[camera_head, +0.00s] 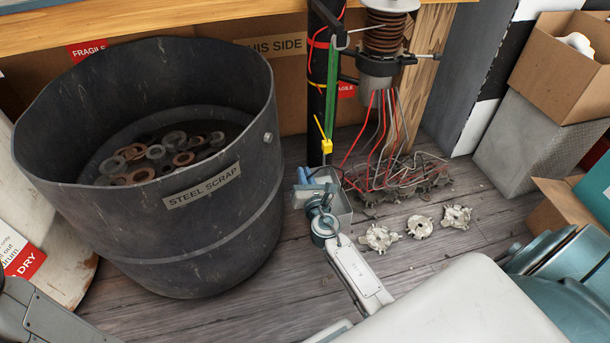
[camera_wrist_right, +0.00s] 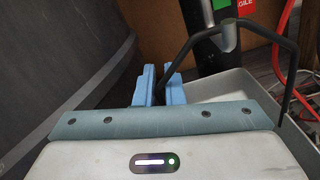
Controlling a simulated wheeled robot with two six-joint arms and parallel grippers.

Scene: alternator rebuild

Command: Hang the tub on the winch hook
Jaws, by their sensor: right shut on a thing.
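The grey open tub (camera_head: 343,211) stands low by the foot of the dark post, apparently on the floor. Its dark wire handle (camera_wrist_right: 235,22) arches above it in the right wrist view, where the tub's wall (camera_wrist_right: 205,88) also shows. My right gripper (camera_head: 309,180) has its blue fingers (camera_wrist_right: 158,86) closed at the tub's left side, by the handle's lower end. My left gripper is out of view.
A large steel scrap drum (camera_head: 225,225) with washers inside stands close left. The dark post (camera_head: 316,110) rises behind the tub. Red and grey wires (camera_head: 385,150) hang from a coil unit (camera_head: 385,45) at right. Several metal castings (camera_head: 420,227) lie on the floor.

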